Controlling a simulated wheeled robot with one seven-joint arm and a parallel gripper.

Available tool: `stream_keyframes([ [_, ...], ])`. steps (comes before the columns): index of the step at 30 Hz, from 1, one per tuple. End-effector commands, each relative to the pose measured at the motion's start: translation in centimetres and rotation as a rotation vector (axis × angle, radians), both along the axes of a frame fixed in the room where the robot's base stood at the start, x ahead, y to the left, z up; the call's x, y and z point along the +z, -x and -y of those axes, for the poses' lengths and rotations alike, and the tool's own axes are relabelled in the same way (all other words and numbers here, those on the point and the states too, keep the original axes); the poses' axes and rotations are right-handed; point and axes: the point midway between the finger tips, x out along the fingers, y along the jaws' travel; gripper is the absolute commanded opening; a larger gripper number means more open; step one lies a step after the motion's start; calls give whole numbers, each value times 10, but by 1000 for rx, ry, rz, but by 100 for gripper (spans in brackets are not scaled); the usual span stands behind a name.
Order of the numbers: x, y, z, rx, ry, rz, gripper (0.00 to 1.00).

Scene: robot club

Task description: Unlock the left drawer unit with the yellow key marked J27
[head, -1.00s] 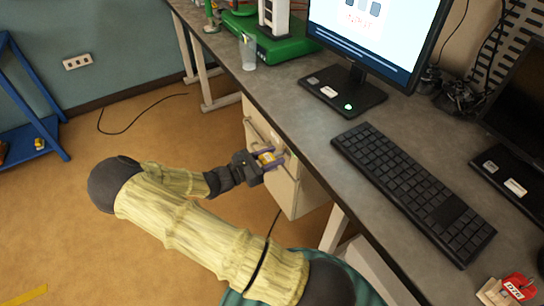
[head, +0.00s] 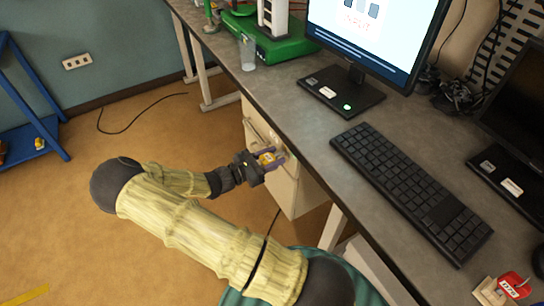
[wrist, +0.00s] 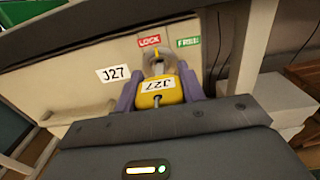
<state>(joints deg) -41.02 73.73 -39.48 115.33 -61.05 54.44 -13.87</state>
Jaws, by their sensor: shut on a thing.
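The yellow key (wrist: 159,92) has a white label reading J27. My gripper (wrist: 157,84) is shut on it, with a purple finger on each side; the gripper also shows in the head view (head: 272,158). The key is in front of the round grey lock (wrist: 160,59) on the cream drawer unit (wrist: 90,58), beneath the desk. The same unit shows in the head view (head: 286,190). A white J27 label (wrist: 113,74) is left of the lock. Above are a red LOCK label (wrist: 149,40) and a green FREE label (wrist: 188,41). The key's tip is hidden, so its depth is unclear.
The grey desk top (head: 300,92) overhangs the unit and carries a keyboard (head: 410,185), a monitor (head: 372,35) and a clear cup (head: 247,52). Open floor (head: 90,220) is at left.

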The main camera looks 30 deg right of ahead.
Motion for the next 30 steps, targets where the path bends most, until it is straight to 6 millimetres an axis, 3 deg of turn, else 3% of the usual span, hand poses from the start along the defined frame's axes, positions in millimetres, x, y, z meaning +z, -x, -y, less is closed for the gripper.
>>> stream_keyframes([
  [30,1,-1,9,0,1,0,21],
])
